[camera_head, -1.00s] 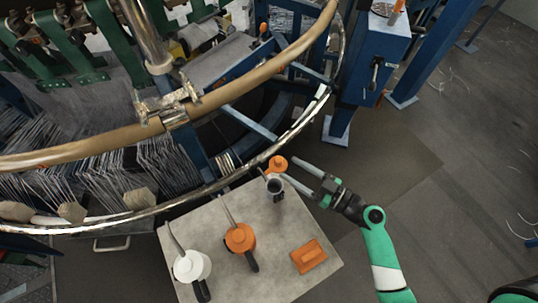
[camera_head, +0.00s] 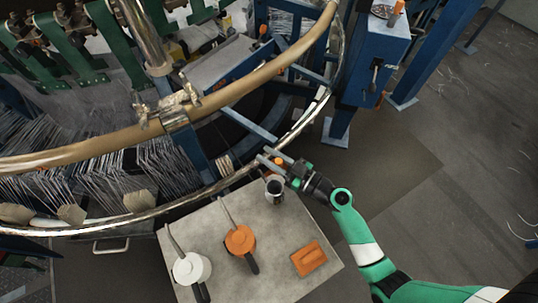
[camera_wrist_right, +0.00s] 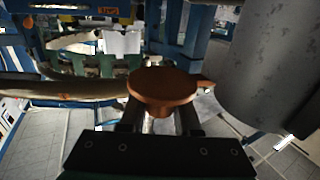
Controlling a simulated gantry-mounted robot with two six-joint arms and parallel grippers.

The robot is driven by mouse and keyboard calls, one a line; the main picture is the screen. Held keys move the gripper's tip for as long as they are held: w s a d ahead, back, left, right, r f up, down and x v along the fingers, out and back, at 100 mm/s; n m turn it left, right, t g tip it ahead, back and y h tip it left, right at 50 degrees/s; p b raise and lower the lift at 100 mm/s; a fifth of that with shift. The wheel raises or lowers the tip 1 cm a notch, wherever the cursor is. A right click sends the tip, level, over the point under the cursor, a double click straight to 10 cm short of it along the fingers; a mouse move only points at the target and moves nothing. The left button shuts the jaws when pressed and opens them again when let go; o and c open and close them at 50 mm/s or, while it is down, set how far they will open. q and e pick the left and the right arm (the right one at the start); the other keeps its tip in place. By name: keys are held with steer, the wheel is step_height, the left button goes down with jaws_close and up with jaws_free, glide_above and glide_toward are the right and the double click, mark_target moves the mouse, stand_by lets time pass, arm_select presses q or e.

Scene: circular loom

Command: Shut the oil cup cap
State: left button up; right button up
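The oil cup (camera_head: 275,190) is a small grey cylinder at the back corner of the table, under the loom's ring. It also shows large at the right of the right wrist view (camera_wrist_right: 272,70). Its round orange cap (camera_wrist_right: 163,86) stands out to the side of the cup, joined by a short orange arm, so it is open. In the head view the cap (camera_head: 279,161) is mostly hidden by my right gripper (camera_head: 265,156). That gripper's fingers are apart, with the cap just beyond or above them; contact cannot be told. My left gripper is not in view.
The grey table (camera_head: 218,213) also holds a white oil can (camera_head: 190,268), an orange oil can (camera_head: 240,239) and an orange block (camera_head: 309,258). The loom's metal ring (camera_head: 300,122) passes close behind the cup. Open floor (camera_head: 400,170) lies to the right.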

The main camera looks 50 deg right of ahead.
jaws_close()
stand_by(1.0)
